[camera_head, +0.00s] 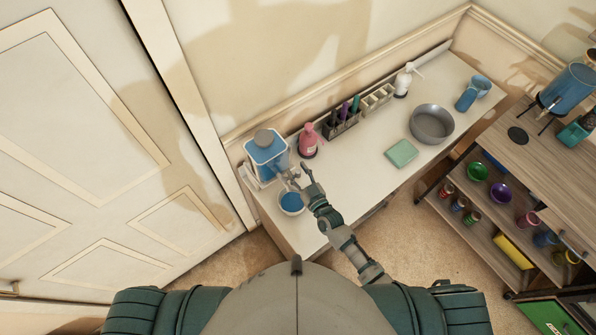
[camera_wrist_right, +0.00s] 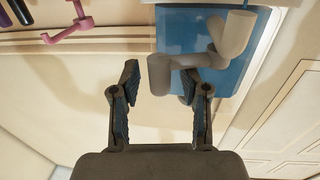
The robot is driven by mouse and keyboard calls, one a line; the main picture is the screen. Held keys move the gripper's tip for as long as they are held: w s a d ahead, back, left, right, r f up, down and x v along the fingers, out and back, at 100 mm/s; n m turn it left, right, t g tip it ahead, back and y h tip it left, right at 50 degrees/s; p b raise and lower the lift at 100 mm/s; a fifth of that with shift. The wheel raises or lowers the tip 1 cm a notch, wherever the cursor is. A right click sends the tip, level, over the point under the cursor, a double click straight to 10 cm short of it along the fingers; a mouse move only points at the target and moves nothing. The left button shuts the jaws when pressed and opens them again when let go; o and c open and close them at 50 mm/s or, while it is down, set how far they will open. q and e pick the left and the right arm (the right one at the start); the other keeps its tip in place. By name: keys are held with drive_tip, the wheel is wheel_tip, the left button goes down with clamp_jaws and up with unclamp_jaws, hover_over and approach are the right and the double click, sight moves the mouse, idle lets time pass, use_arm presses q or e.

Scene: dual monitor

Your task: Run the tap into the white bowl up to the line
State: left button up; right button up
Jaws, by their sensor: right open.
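The blue dispenser (camera_head: 262,152) with a grey lid stands at the left end of the white counter. Its grey tap shows large in the right wrist view (camera_wrist_right: 160,73), against the blue tank (camera_wrist_right: 185,25). The white bowl (camera_head: 281,207) sits below the tap, near the counter's front edge. Its inside looks blue; I cannot make out a line in it. My right gripper (camera_head: 299,178) is at the tap, above and beside the bowl. In the right wrist view its fingers (camera_wrist_right: 158,84) are apart, with the tap's end just beyond and between them. My left gripper is out of view.
On the counter (camera_head: 365,190) are a pink bottle (camera_head: 308,142), a dark holder with pens (camera_head: 342,124), a white spray bottle (camera_head: 402,82), a grey pan (camera_head: 431,123), a green sponge (camera_head: 401,153) and a blue cup (camera_head: 473,93). A wooden shelf unit (camera_head: 540,165) stands at right.

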clamp_jaws()
drive_tip(key=n+g+y+b, duration=0.1)
drive_tip(key=b, duration=0.1)
drive_tip(key=w+n+g+y+b, duration=0.1)
drive_tip(key=b, duration=0.1)
drive_tip(key=n+g+y+b, duration=0.1)
drive_tip(key=y+b, duration=0.1)
drive_tip(key=b, duration=0.1)
drive_tip(key=shift+w+a, duration=0.15)
drive_tip(key=shift+a, duration=0.15)
drive_tip(key=shift+r, duration=0.1)
unclamp_jaws()
